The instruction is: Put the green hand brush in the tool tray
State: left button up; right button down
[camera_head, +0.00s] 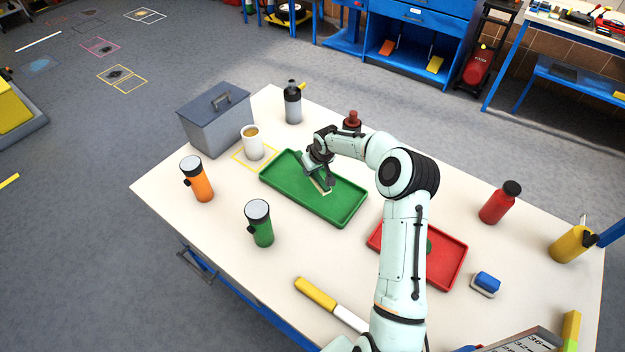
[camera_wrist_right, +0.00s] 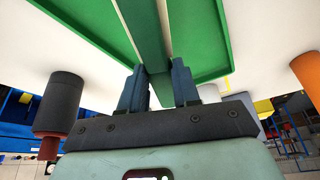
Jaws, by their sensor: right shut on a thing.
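My right gripper (camera_head: 318,165) is over the green tray (camera_head: 350,215), shut on the green hand brush (camera_wrist_right: 153,50). In the head view the brush's pale part (camera_head: 321,187) shows below the gripper, within the tray's outline; I cannot tell whether it touches the tray floor. The wrist view shows the brush running up from between the two fingers (camera_wrist_right: 160,88), with the green tray (camera_wrist_right: 205,30) around it. A red tray (camera_head: 452,262) lies to the right, partly hidden by my right arm, with a small green thing (camera_head: 430,246) in it. My left gripper is out of view.
A white mug (camera_head: 252,147), grey toolbox (camera_head: 218,125) and grey bottle (camera_head: 292,105) stand left of and behind the green tray. Orange (camera_head: 198,182) and green (camera_head: 260,226) torches stand in front of it. A dark-red bottle (camera_head: 352,121) is close behind my right gripper.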

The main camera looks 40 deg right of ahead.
aim_at(312, 186)
jog(key=shift+w+f, duration=0.1)
jog(key=shift+f, duration=2.9)
jog(key=shift+f, duration=0.2)
jog(key=c, duration=0.8)
grip_release()
